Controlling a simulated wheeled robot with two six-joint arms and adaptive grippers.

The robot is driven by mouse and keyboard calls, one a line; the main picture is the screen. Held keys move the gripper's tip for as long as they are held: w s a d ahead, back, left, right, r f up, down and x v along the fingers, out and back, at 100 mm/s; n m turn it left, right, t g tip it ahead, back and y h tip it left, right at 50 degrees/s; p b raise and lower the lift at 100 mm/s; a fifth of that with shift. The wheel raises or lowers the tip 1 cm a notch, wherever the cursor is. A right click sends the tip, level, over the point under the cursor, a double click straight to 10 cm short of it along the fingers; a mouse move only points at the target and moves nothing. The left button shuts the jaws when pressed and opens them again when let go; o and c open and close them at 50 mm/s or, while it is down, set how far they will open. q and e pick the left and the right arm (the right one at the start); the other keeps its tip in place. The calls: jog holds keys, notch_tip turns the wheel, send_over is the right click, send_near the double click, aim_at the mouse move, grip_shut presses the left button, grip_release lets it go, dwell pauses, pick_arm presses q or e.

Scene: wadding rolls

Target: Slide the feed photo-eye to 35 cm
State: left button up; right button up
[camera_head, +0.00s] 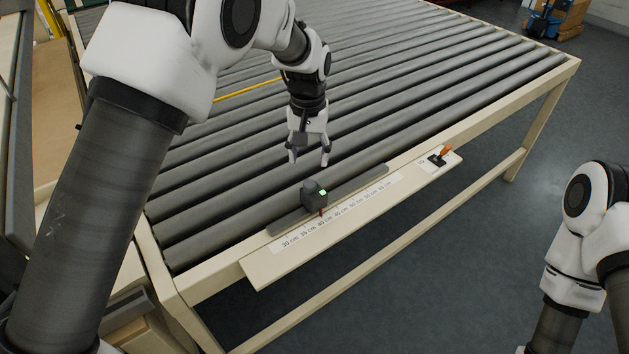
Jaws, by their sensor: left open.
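The feed photo-eye (312,195) is a dark block with a small green light and a red pointer. It sits on a grey rail (357,183) along the front edge of the roller table. Its pointer is close to the 40 cm mark of the white scale strip (340,213), whose labels rise from 30 cm at the left. My left gripper (309,160) is open and empty, fingers pointing down, just behind and above the photo-eye and apart from it. My right gripper is out of view; only part of my right arm shows at the lower right.
A small panel with an orange-handled switch (441,156) is on the ledge right of the scale. The roller bed (430,80) is bare around my left gripper. A blue cart (546,20) stands far back at the right.

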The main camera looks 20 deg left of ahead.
aim_at(310, 184)
pick_arm(q)
jog(key=shift+s+d+f, duration=0.1)
jog(key=shift+s+f, duration=0.05)
jog(key=shift+f, duration=0.2)
jog(key=f, duration=0.2)
jog(key=f+p, duration=0.1)
jog(key=f, duration=0.1)
jog(key=f+p, duration=0.1)
jog(key=f, duration=0.2)
jog(key=shift+w, duration=0.25)
jog(key=shift+s+f, duration=0.1)
jog(key=shift+f, duration=0.15)
